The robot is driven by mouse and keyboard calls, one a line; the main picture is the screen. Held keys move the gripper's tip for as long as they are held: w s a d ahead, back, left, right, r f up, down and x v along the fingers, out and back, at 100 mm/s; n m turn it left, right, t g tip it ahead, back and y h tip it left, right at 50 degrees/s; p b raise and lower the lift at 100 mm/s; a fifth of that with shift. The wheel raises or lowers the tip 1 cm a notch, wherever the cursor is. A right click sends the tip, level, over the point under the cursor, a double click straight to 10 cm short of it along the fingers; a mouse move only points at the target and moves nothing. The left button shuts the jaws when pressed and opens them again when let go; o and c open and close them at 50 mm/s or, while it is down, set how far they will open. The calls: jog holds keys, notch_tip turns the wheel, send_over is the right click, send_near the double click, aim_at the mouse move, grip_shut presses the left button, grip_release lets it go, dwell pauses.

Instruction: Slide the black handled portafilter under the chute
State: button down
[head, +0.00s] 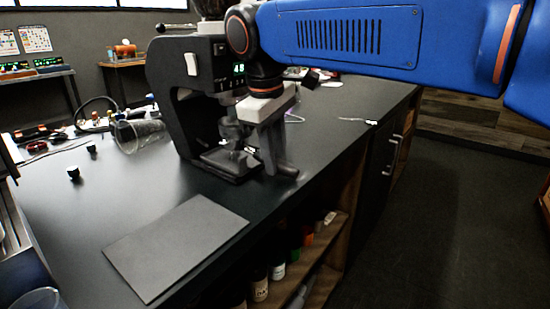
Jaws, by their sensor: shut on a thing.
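The black machine (172,80) with a lit green display stands on the dark counter, its chute area above a tray (232,168) at its base. My gripper (274,160) is in front of the machine's right side, pointing down, with its fingers close together. A metallic round part, seemingly the portafilter (232,130), shows just left of the fingers, above the tray. Its black handle is mostly hidden by my gripper, which is shut on it. I cannot tell how exactly the portafilter lines up with the chute.
A grey mat (175,245) lies on the counter in front. A clear glass vessel (140,135) lies left of the machine, near small black knobs (73,172). Bottles (259,287) stand on a shelf below the counter's right edge. The counter's left front is mostly clear.

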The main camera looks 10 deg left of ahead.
jog(key=shift+w+a, duration=0.25)
jog(key=shift+a, duration=0.35)
jog(key=c, duration=1.4)
grip_release()
jog(key=shift+r, duration=0.1)
jog(key=s+r, duration=0.1)
jog(key=r, duration=0.4)
jog(key=s+r, duration=0.1)
jog(key=r, duration=0.5)
jog(key=s+a+r, duration=0.1)
jog(key=r, duration=0.5)
jog(key=shift+s, duration=0.1)
